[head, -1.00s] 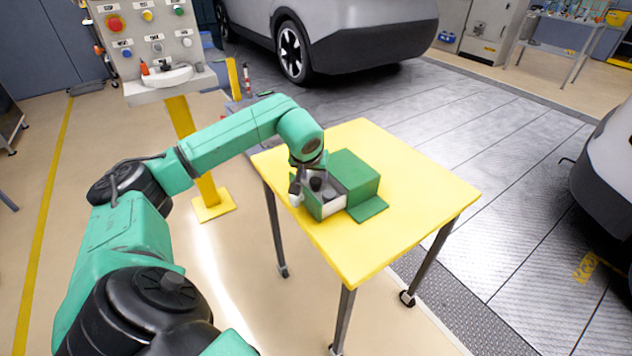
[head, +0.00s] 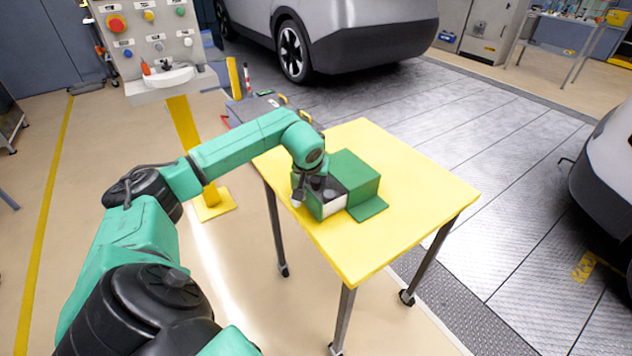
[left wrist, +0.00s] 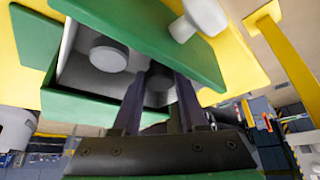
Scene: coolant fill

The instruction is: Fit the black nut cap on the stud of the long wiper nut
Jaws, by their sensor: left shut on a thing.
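A green box (head: 357,175) with an open, pale-walled compartment stands on the yellow table. My left gripper (head: 307,190) is at the compartment's left side, pointing down. In the left wrist view my left gripper (left wrist: 163,78) is shut on a small dark piece (left wrist: 158,82), which looks like the black nut cap; the fingers hide part of it. A grey round piece (left wrist: 108,54) sits inside the compartment, apart from the fingers. A pale, stud-like piece with a wide end (left wrist: 200,18) shows beyond the green wall. I cannot make out the long wiper nut's stud for certain.
The yellow table (head: 400,205) is clear to the right and front of the box. A control panel (head: 150,40) on a yellow post stands at the back left. Parked cars stand behind and at the right.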

